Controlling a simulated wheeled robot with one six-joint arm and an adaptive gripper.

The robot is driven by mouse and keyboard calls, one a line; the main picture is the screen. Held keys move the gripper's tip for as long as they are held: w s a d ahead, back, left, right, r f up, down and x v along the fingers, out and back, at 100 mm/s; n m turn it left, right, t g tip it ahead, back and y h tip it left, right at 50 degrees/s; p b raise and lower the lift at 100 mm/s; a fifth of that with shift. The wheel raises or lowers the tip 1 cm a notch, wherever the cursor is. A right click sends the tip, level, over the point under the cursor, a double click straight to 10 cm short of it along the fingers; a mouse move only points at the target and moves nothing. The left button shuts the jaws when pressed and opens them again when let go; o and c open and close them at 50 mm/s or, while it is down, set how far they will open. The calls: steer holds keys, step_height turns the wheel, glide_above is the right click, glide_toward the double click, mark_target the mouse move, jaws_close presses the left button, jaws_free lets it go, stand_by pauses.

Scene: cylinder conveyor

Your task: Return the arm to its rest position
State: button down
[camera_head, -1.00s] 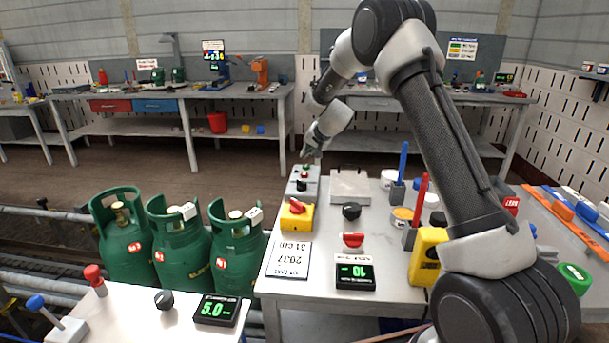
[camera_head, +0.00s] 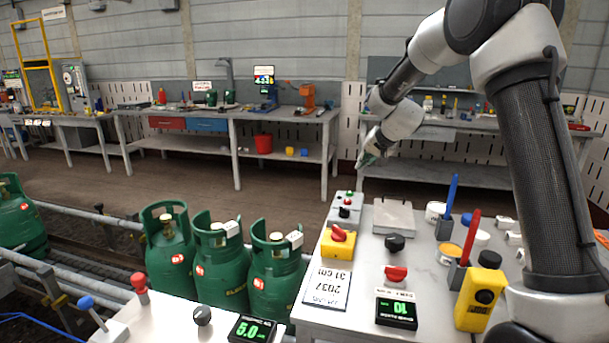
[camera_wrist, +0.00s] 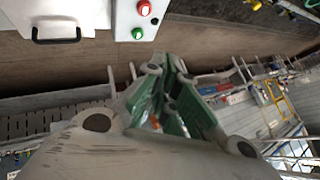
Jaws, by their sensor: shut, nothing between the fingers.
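My gripper (camera_head: 366,160) is in the air beyond the far edge of the control table, beside and above the grey button box (camera_head: 346,207). In the wrist view my gripper (camera_wrist: 184,112) shows green-padded fingers closed together with nothing between them. The button box shows there too, with a red and a green button (camera_wrist: 140,20). My arm rises on the right of the head view and bends over toward the table's far side. The fingers are small in the head view.
The control table (camera_head: 361,310) carries a yellow-based red switch (camera_head: 338,240), knobs, a display (camera_head: 396,312) and red and blue levers. Green gas cylinders (camera_head: 222,265) stand left of it. Workbenches (camera_head: 225,115) line the back wall. The floor between is clear.

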steer(key=s+d+r+n+g, duration=0.1)
steer(key=s+d+r, duration=0.15)
steer(key=s, duration=0.45)
steer(key=s+d+r+n, duration=0.1)
steer(key=s+r, duration=0.3)
steer(key=s, duration=0.4)
steer(key=s+d+r+g, duration=0.1)
steer(key=s+d+r, duration=0.1)
steer(key=s+r, duration=0.35)
steer(key=s+d+f+h, duration=0.1)
steer(key=s+d, duration=0.1)
steer(key=s, duration=0.7)
steer(key=s+d+f+n+g+h, duration=0.1)
steer(key=s+d+f, duration=0.1)
steer(key=s, duration=0.8)
steer(key=s+d+f+n+h, duration=0.1)
steer(key=s+d, duration=0.1)
steer(key=s, duration=0.8)
steer(key=shift+d+f+g, duration=0.4)
